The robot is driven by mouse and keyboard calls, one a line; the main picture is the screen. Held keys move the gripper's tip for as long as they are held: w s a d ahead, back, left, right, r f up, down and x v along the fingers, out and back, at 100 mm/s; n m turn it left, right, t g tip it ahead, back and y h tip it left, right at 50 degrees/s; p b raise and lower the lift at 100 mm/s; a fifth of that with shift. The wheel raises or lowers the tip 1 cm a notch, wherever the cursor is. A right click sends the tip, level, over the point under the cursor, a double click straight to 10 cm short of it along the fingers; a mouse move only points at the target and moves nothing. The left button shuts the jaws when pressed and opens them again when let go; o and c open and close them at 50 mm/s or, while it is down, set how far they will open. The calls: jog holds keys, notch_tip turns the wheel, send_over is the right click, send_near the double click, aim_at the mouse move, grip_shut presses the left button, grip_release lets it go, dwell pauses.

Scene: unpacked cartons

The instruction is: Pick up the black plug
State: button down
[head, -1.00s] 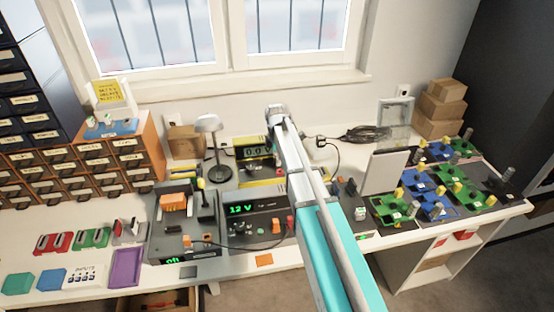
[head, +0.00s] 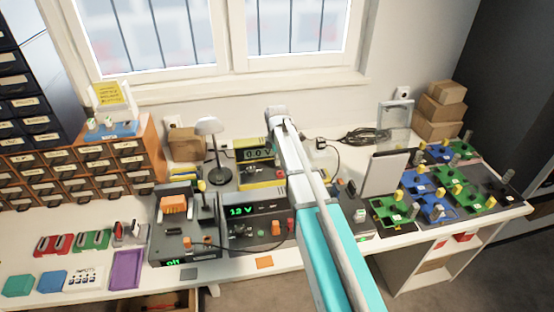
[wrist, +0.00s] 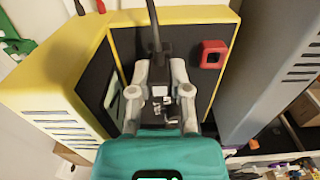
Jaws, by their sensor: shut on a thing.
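In the wrist view, my gripper (wrist: 160,75) is shut on the black plug (wrist: 159,88), with one grey finger on each side of it. A black lead (wrist: 153,25) runs from the plug toward the top of the picture. The plug is in front of the dark panel of a yellow-framed instrument (wrist: 85,68); I cannot tell whether it still sits in a socket. In the head view, my arm hides the gripper and the plug. The yellow instrument (head: 256,155) shows there only partly, left of my arm.
A red square part (wrist: 212,54) sits on the panel right of my gripper. A grey case (wrist: 270,65) stands close on the right. In the head view, a power supply (head: 242,211), a desk lamp (head: 209,127) and green and blue circuit boards (head: 436,206) crowd the bench.

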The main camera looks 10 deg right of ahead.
jog(key=shift+r+p, duration=1.25)
jog(key=shift+r, duration=0.1)
jog(key=s+r+p, duration=1)
jog(key=s, duration=0.4)
jog(key=shift+s, duration=0.15)
